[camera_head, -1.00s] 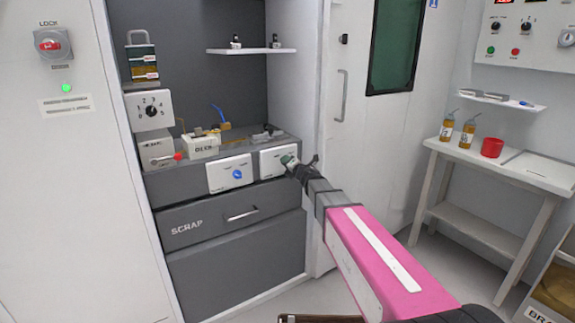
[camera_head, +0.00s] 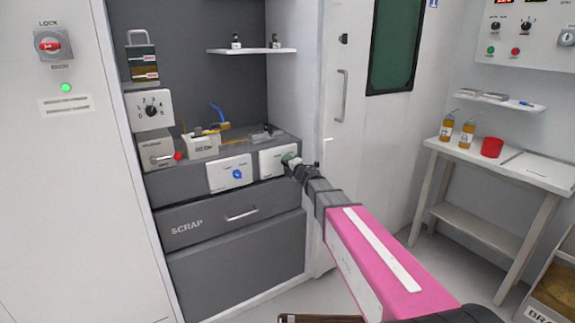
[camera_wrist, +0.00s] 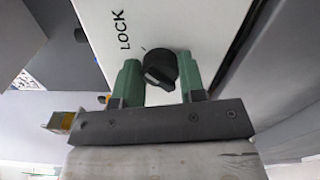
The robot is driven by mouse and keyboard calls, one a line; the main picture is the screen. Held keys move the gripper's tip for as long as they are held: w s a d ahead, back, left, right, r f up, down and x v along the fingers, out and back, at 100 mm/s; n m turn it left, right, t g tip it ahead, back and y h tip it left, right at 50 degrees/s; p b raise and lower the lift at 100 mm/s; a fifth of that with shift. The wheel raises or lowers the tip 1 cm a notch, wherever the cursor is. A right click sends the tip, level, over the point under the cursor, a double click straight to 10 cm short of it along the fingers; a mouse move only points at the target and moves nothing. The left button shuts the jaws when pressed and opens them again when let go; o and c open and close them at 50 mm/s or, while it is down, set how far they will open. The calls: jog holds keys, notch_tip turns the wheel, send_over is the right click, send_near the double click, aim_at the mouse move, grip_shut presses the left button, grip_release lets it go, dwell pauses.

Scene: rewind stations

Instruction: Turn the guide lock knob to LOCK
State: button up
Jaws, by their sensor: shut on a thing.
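The guide lock knob (camera_wrist: 158,66) is black and sits on a white panel marked LOCK in the wrist view. A pale mark shows on its lower left edge, and a thin line on the panel lies between it and the word LOCK. My gripper (camera_wrist: 160,78) has green fingers on both sides of the knob and is shut on it. In the head view, my gripper (camera_head: 290,161) is at the right white panel (camera_head: 270,163) on the grey cabinet front, and it hides the knob there. I cannot tell the knob's exact setting.
A white panel with a blue knob (camera_head: 237,174) is just left of my gripper. A red-tipped lever (camera_head: 177,156) is farther left. The scrap drawer (camera_head: 210,223) is below. A white door (camera_head: 350,150) stands to the right, with open floor in front.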

jog(key=o, duration=0.9)
jog(key=v, duration=1.1)
jog(key=shift+w, duration=0.1)
